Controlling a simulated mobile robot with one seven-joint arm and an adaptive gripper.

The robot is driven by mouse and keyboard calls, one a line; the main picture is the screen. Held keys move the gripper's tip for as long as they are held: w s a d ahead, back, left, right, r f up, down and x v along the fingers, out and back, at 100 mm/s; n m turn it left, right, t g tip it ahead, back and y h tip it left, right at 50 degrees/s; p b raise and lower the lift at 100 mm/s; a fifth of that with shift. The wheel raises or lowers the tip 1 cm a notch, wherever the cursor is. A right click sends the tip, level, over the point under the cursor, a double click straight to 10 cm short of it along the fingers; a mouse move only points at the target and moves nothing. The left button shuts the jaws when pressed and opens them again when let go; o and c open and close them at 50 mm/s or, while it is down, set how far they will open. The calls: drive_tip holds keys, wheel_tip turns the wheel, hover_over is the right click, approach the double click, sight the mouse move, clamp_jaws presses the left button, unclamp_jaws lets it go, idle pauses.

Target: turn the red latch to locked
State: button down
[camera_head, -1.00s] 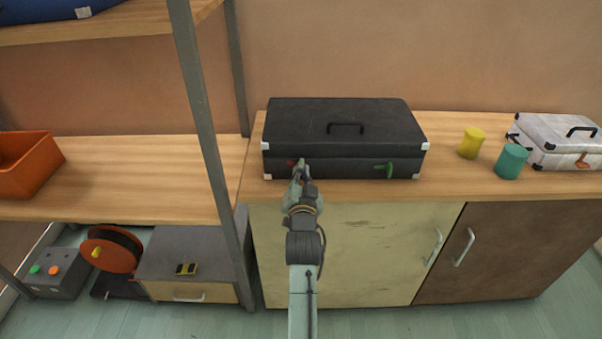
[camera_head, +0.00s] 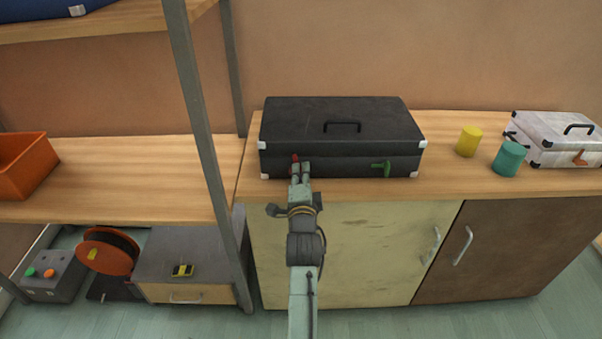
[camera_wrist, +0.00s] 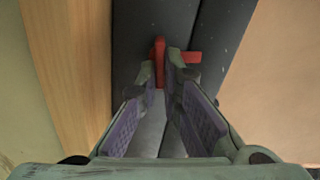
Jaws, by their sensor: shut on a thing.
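The black case (camera_head: 341,118) lies closed on the wooden counter, its front facing me. The red latch (camera_head: 295,158) is on the left of its front; its upper tip shows just above my fingers, pointing up. The wrist view shows the red latch (camera_wrist: 159,60) with one arm at the fingertips and a short arm out to the right, across the seam side. My gripper (camera_head: 300,167) is at the case front, and in the wrist view my gripper (camera_wrist: 164,74) is closed on the latch. Its fingers hide part of the latch. A green latch (camera_head: 382,166) is on the right of the front.
A yellow cylinder (camera_head: 469,141) and a teal cylinder (camera_head: 509,159) stand right of the case. A white case (camera_head: 556,135) is beyond them. A grey shelf post (camera_head: 200,110) stands left of my arm, with an orange bin (camera_head: 25,168) on the shelf. Counter between is clear.

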drive_tip(key=shift+f+m, duration=0.1)
drive_tip(key=shift+m, duration=0.8)
drive_tip(key=c, duration=1.8)
unclamp_jaws()
drive_tip(key=shift+o, duration=0.2)
drive_tip(key=s, duration=1.2)
